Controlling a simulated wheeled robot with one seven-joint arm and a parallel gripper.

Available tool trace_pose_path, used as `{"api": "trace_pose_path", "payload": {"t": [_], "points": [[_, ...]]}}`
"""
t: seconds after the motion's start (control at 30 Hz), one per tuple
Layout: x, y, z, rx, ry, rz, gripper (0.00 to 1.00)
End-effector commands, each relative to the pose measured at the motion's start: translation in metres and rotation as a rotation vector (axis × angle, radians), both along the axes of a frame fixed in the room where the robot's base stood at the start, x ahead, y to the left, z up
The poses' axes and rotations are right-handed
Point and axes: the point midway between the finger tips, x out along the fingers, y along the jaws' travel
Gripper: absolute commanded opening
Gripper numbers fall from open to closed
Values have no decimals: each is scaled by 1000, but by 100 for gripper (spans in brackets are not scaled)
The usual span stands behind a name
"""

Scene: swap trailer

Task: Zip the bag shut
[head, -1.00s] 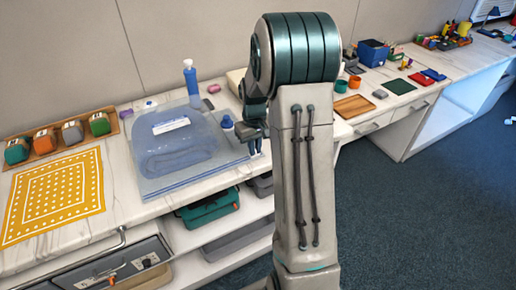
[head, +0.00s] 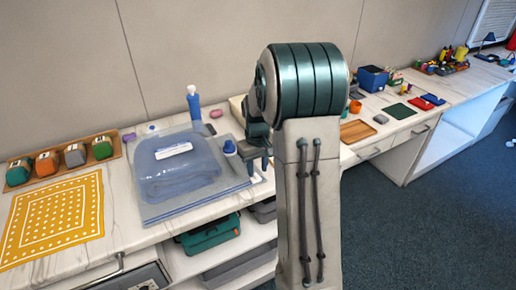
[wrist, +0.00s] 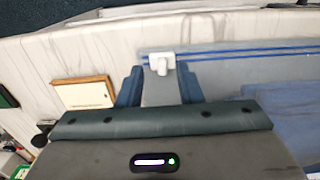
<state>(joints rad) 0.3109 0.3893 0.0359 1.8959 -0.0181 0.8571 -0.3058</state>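The clear blue zip bag (head: 158,212) lies flat on the marble-look worktop, with folded blue contents and a white label inside. In the wrist view the bag (wrist: 235,70) shows at the right, with blue zip lines along its edge. A white zip slider (wrist: 162,63) sits at the left end of those lines. My gripper (wrist: 159,76) is open, its two blue fingers apart, with the slider just ahead of the gap between them. I cannot tell whether they touch it. In the head view my gripper (head: 258,164) is at the bag's right edge, partly hidden by my arm.
A blue bottle (head: 194,106) stands behind the bag, and a small blue item (head: 230,147) is at its right side. A yellow dotted cloth (head: 52,220) and a tray of rolled items (head: 62,160) lie left. A wooden board (head: 357,131) lies right of my arm.

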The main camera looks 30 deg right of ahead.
Motion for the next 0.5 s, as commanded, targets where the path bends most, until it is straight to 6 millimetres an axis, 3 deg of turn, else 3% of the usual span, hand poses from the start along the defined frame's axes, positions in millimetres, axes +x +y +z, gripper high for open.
{"api": "trace_pose_path", "payload": {"t": [0.3, 0.5], "points": [[1, -1, 74, -2, -6, 0, 33], [1, -1, 104, -2, -3, 0, 33]]}}
